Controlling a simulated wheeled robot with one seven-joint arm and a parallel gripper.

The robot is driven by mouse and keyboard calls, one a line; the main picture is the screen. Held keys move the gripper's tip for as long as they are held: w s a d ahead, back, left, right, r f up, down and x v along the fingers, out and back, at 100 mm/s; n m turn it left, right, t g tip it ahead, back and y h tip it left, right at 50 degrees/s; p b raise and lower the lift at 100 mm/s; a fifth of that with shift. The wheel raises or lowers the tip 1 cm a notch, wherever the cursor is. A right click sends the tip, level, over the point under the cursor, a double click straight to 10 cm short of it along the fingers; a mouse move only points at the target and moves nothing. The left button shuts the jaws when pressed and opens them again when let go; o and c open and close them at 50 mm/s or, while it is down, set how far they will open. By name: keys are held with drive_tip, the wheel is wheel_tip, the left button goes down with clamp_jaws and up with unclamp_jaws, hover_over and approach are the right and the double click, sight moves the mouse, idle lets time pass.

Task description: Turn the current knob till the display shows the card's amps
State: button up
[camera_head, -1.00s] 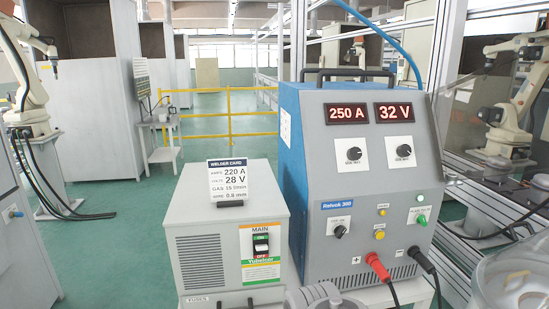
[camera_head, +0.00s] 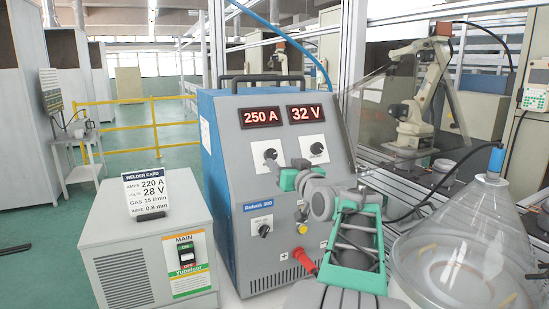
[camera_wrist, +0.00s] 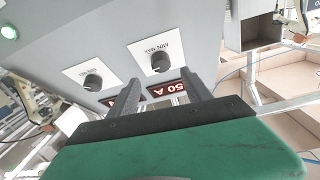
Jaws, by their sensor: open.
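The welder (camera_head: 222,175) is a blue and grey box whose left display (camera_head: 262,117) reads 250 A and right display (camera_head: 306,113) reads 32 V. The black current knob (camera_head: 270,154) is on a white plate under the amps display. The welder card (camera_head: 148,195) reads 220 A and 28 V. My gripper (camera_head: 284,164) is open in front of the panel near the current knob. In the wrist view, its two dark fingers (camera_wrist: 163,78) point at the panel, with the current knob (camera_wrist: 160,62) just past the tips, between their lines. No contact is visible.
The voltage knob (camera_head: 317,148) is close on the right. A lower knob (camera_head: 264,230) and a red plug (camera_head: 304,259) are below. The card stands on a grey box (camera_head: 122,240) with a main switch. A clear dome (camera_head: 465,250) stands at right.

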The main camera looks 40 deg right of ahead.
sight(272, 155)
drive_tip(key=p+x, duration=0.2)
drive_tip(key=x, duration=0.5)
drive_tip(key=shift+w, duration=0.2)
drive_tip(key=shift+c, duration=0.5)
clamp_jaws()
